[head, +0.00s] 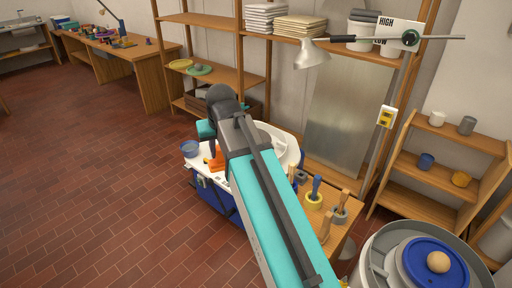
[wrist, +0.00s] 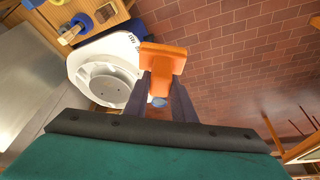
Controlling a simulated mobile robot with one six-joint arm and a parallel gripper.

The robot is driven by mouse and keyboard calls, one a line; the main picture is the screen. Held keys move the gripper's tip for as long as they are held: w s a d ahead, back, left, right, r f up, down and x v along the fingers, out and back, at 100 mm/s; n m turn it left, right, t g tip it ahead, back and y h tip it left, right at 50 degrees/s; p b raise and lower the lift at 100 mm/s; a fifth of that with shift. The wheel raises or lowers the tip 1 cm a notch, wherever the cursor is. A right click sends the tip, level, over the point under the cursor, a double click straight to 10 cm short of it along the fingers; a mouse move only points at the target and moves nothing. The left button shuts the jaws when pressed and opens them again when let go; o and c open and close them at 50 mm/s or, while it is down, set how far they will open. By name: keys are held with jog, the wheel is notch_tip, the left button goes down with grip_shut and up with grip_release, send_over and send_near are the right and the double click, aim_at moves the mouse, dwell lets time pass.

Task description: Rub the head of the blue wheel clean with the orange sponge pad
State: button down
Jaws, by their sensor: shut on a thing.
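My gripper (wrist: 161,84) is shut on the orange sponge pad (wrist: 163,52) in the wrist view. The pad (head: 215,161) shows partly in the head view below my wrist, at the left side of a white splash pan. The wheel with a blue body (head: 213,196) has this white pan (head: 292,153); my arm hides much of it. In the wrist view, its pale grey round head (wrist: 110,89) lies inside the pan, left of the pad. The pad appears off to the side of the head; contact cannot be told. Dirt on the head is not clear.
A second wheel at bottom right has a blue disc (head: 420,256) bearing a clay ball (head: 438,262). A lamp (head: 312,54) hangs above. Floor on the left is clear.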

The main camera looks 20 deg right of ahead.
dwell(0.4)
jog(key=s, duration=0.1)
jog(key=s+d, duration=0.1)
jog(key=s, duration=0.2)
jog(key=shift+d, duration=0.3)
jog(key=shift+s, duration=0.1)
